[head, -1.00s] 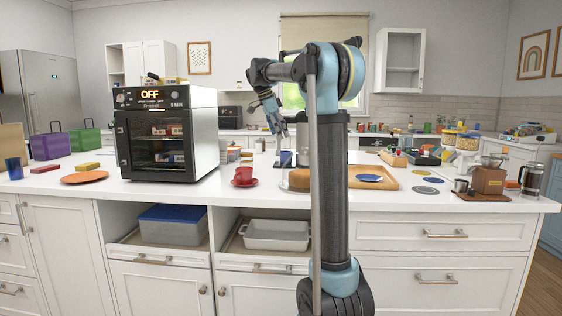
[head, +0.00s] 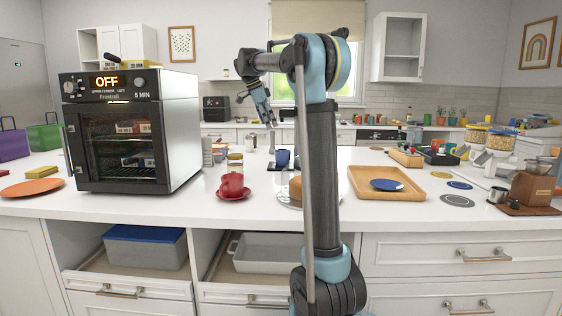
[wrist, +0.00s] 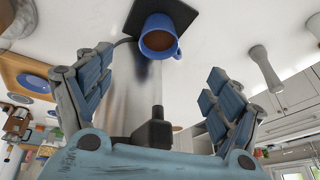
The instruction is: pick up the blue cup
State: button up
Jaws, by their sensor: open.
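A blue cup (head: 283,158) stands on a dark square mat (head: 273,167) on the white counter, just left of my arm's column in the head view. The wrist view shows the cup (wrist: 160,36) at top centre, with brown contents and a handle. My gripper (head: 270,121) is open and empty, above and a little left of the cup in the head view. In the wrist view its two fingers (wrist: 158,88) are spread wide, and the cup lies beyond them, apart from both.
A red cup (head: 232,184) on a red saucer stands nearer the front edge. A toaster oven (head: 132,130) is at left. A wooden tray (head: 418,196) with a blue plate is at right. Jars (head: 236,163) stand left of the mat.

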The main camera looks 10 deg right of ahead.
aim_at(281, 154)
jog(key=x, duration=1.6)
jog(key=shift+w+f, duration=0.15)
jog(key=shift+f, duration=0.25)
jog(key=c, duration=1.4)
jog(key=shift+r, duration=0.15)
